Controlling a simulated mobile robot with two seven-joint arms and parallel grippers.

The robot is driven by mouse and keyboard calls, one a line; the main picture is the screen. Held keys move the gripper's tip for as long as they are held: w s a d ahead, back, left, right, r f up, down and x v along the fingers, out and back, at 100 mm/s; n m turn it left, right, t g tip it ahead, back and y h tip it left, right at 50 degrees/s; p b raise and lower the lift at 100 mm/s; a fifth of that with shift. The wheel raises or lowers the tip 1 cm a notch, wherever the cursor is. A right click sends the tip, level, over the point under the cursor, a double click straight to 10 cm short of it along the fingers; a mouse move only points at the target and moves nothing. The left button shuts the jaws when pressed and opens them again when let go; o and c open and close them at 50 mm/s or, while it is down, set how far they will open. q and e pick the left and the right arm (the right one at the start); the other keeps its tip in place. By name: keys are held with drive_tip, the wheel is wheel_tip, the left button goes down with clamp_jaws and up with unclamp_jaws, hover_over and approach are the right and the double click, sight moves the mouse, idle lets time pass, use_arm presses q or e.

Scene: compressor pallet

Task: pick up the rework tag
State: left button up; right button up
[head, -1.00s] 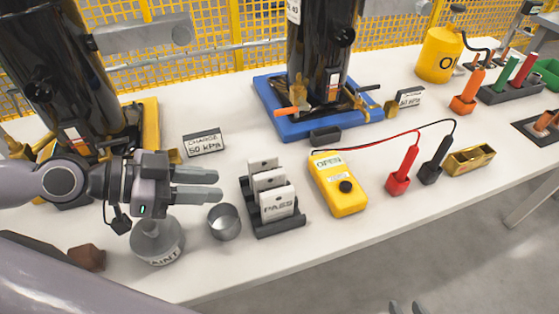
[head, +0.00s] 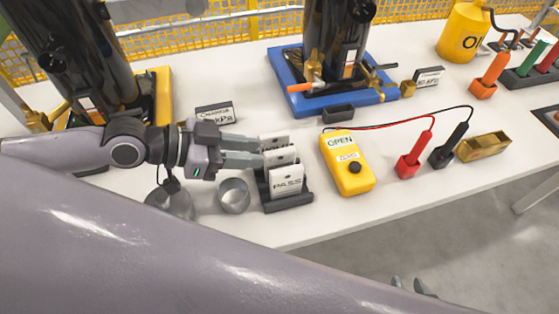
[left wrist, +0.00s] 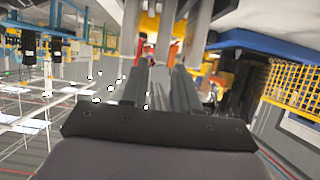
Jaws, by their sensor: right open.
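A dark rack (head: 290,204) holds several upright white tags in a row. The front tag (head: 287,182) reads PASS. The middle tag (head: 281,156) and the back tag (head: 274,140) are partly covered, and I cannot read which is the rework tag. My left gripper (head: 261,151) is open, with its fingertips at the left edges of the middle and back tags. I cannot tell whether it touches them. In the left wrist view its fingers (left wrist: 168,85) stand apart, with pale shapes beyond. My right gripper (head: 409,285) is open at the bottom edge, off the table.
A metal cup (head: 234,196) stands left of the rack, beside a grey paint container (head: 169,201) partly behind my arm. A yellow meter (head: 347,166) stands to the right.

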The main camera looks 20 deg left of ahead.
sight(267, 154)
use_arm(q)
drive_tip(key=shift+x, duration=3.45)
clamp_jaws()
